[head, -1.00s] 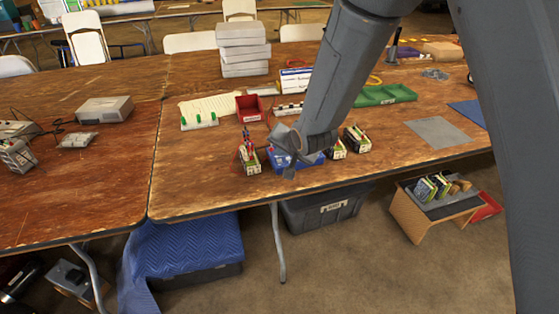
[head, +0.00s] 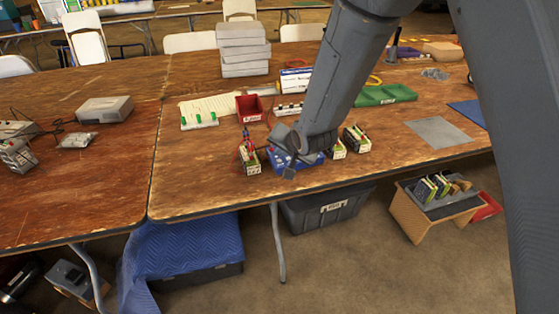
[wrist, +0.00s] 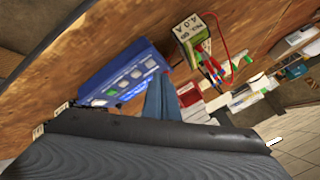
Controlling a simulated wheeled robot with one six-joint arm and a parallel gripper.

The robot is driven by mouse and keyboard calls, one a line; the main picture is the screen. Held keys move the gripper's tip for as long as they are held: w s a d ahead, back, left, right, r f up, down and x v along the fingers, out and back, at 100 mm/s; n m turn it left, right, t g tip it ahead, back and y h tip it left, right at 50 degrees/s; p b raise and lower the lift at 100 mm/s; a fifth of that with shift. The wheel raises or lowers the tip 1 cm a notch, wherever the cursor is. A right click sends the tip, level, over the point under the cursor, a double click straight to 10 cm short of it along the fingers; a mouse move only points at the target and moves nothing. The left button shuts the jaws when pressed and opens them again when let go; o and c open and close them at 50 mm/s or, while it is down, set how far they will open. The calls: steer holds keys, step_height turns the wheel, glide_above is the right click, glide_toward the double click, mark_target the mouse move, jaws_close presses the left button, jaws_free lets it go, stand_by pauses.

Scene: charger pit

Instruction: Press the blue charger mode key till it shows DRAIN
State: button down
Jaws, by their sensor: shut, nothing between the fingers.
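The blue charger (head: 280,163) lies on the brown table near its front edge, partly hidden by my arm in the head view. In the wrist view the blue charger (wrist: 117,78) shows a row of pale keys and a lit green patch. Its display text is too small to read. My gripper (head: 289,171) is over the charger in the head view. In the wrist view my gripper's fingers (wrist: 160,92) are shut and empty, close beside the charger's edge. I cannot tell whether they touch a key.
A battery pack with red leads (head: 249,160) stands just left of the charger, and another pack (head: 357,138) stands to the right. A red bin (head: 250,108) and a green tray (head: 384,95) lie behind. Bare table (head: 205,165) is free at the left.

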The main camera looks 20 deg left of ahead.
mark_target(282, 164)
steer(key=shift+f, duration=0.15)
steer(key=shift+f, duration=0.3)
steer(key=shift+f+b, duration=0.35)
stand_by(0.8)
steer(key=shift+r, duration=0.1)
steer(key=shift+r+p, duration=0.6)
steer(key=shift+r, duration=0.1)
step_height(282, 164, up, 5)
steer(key=p, duration=0.3)
steer(key=shift+p, duration=0.3)
steer(key=shift+d, duration=0.1)
stand_by(0.5)
